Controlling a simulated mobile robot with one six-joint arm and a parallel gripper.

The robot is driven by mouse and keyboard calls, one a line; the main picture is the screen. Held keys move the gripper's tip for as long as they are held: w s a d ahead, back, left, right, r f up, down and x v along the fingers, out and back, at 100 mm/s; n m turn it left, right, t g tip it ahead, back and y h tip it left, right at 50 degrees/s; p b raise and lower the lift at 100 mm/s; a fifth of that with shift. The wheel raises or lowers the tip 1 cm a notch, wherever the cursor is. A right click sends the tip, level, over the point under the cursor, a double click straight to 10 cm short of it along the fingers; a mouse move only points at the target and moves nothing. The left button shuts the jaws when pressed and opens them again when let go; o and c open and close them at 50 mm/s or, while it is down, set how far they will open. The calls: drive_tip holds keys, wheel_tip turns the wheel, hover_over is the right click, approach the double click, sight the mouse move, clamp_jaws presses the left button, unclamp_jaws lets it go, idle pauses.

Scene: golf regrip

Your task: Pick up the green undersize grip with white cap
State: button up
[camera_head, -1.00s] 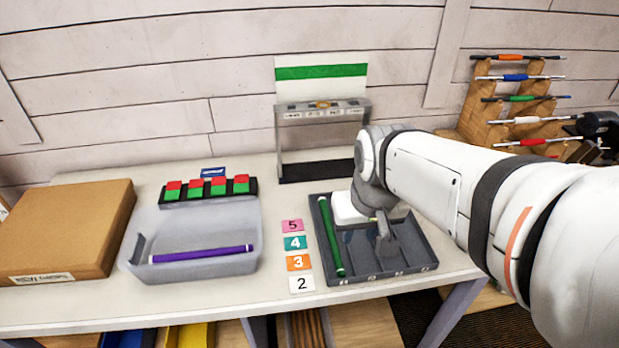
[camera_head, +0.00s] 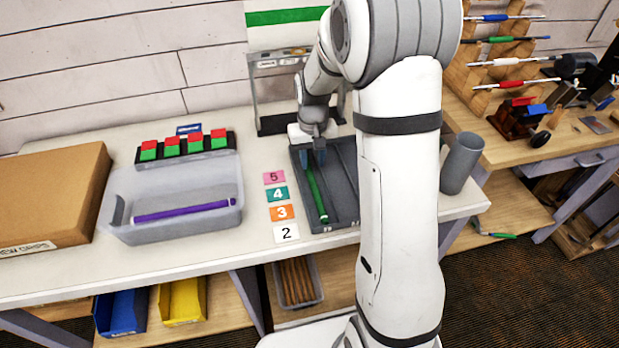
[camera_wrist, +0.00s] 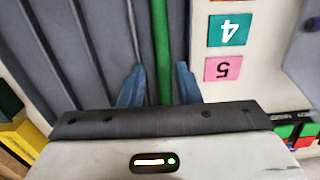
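The green grip (camera_head: 316,192) lies lengthwise in the left slot of the dark divided tray (camera_head: 340,222). A small white end shows at its near tip in the head view. My gripper (camera_head: 314,158) is over the far part of the grip, pointing down. In the wrist view the green grip (camera_wrist: 161,50) runs between the two blue fingers of my gripper (camera_wrist: 160,84). The fingers are apart, one on each side, with a gap to the grip. The far end of the grip is hidden by my gripper.
Numbered cards (camera_head: 282,212) lie left of the tray. A clear bin (camera_head: 120,225) holds a purple grip (camera_head: 182,211). A cardboard box (camera_head: 55,195) is at far left. A grey cup (camera_head: 461,165) stands right of my arm. A frame stand (camera_head: 260,95) is behind the tray.

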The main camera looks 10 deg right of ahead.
sight(311, 177)
wheel_tip(311, 177, down, 6)
drive_tip(key=shift+a+r+p, duration=0.1)
drive_tip(key=shift+a+p, duration=0.05)
drive_tip(key=shift+p, duration=0.4)
drive_tip(key=shift+c, duration=0.5)
clamp_jaws()
wheel_tip(311, 177, up, 10)
drive_tip(key=b, duration=0.1)
drive_tip(key=shift+r, duration=0.1)
